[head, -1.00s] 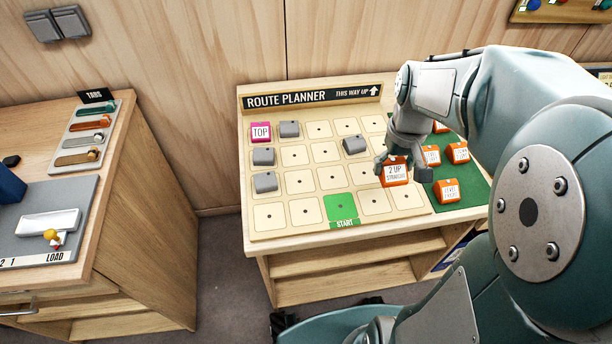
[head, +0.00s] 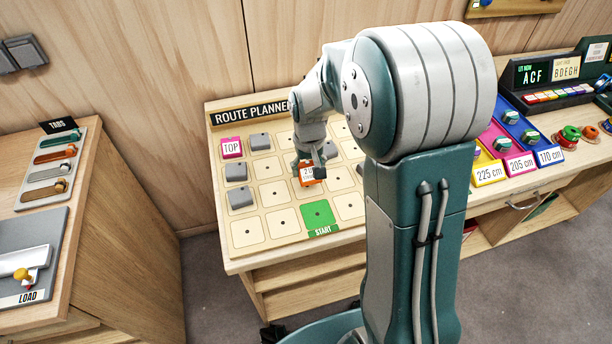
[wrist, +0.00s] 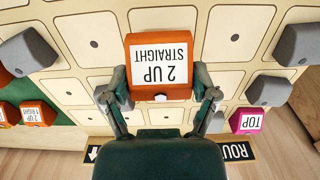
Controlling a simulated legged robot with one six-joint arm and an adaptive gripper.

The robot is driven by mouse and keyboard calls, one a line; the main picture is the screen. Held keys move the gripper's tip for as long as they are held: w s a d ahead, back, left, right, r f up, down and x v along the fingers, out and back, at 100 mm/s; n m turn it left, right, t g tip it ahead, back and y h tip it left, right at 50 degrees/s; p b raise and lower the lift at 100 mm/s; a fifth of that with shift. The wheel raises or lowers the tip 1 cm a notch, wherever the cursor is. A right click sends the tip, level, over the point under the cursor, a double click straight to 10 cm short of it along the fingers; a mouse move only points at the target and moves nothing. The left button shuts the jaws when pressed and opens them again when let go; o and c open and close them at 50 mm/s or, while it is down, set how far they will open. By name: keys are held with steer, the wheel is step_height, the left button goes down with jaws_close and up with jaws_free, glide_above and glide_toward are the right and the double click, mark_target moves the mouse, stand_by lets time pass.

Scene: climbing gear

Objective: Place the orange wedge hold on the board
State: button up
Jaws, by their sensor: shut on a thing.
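The orange wedge hold (head: 309,172), labelled "2 UP STRAIGHT" in the wrist view (wrist: 160,68), is held between the two fingers of my gripper (head: 311,165). My gripper (wrist: 159,95) is shut on its sides. The hold is over the middle of the route planner board (head: 243,235), above its cream squares. I cannot tell whether it touches the board. Part of the board's right side is hidden behind my arm in the head view.
A pink TOP hold (head: 232,148) and several grey holds (head: 241,199) sit on the board. The green START square (head: 318,215) is at its front edge. Other orange holds (wrist: 38,113) lie on the green area in the wrist view. Several cream squares are empty.

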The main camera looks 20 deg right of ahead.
mark_target(306, 177)
steer(key=shift+w+a+f, duration=0.1)
steer(key=shift+w+f, duration=0.05)
steer(key=shift+f, duration=0.2)
step_height(306, 177, down, 2)
steer(key=shift+f, duration=0.25)
steer(key=shift+a+f, duration=0.2)
steer(key=shift+f, duration=0.1)
steer(key=o, duration=1)
steer(key=shift+f, duration=0.1)
steer(key=shift+d, duration=0.1)
